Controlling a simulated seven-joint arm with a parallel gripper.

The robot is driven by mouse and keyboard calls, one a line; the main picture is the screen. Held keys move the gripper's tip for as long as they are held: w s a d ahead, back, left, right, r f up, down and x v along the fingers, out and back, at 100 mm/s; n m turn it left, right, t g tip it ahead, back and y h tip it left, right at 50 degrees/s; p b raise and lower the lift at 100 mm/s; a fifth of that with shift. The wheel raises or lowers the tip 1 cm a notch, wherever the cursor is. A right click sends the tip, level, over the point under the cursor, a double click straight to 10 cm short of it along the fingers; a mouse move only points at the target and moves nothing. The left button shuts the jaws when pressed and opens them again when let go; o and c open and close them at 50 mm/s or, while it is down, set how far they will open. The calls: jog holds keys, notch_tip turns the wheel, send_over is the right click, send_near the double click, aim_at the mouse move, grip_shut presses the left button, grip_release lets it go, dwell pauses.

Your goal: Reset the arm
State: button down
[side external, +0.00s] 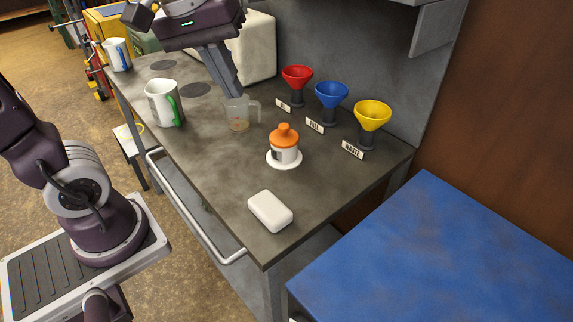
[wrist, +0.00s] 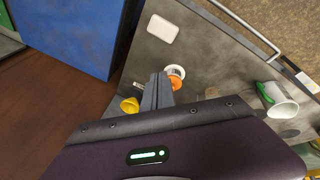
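My gripper (side external: 236,94) is over the grey workbench (side external: 216,170), pointing down. Its two fingers lie close together, and the wrist view shows them (wrist: 159,78) side by side with nothing visible between them. In the side view the fingertips overlap the top of a clear measuring cup (side external: 239,115); I cannot tell whether they touch it. A white jar with an orange top (side external: 284,140) stands on a white disc right of the cup. It shows partly beside the fingertips in the wrist view (wrist: 176,84).
Red (side external: 297,76), blue (side external: 331,94) and yellow (side external: 372,115) funnels stand along the back with labels. A white mug with green handle (side external: 161,102), another mug (side external: 117,53) and a white block (side external: 270,210) are on the bench. A blue surface (side external: 450,250) is at right.

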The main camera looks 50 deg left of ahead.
jog(key=s+d+f+m+t, duration=0.2)
jog(key=s+f+m, duration=0.1)
jog(key=s+m, duration=0.5)
jog(key=s, duration=0.2)
jog(key=shift+s+y, duration=0.3)
jog(key=shift+d, duration=0.1)
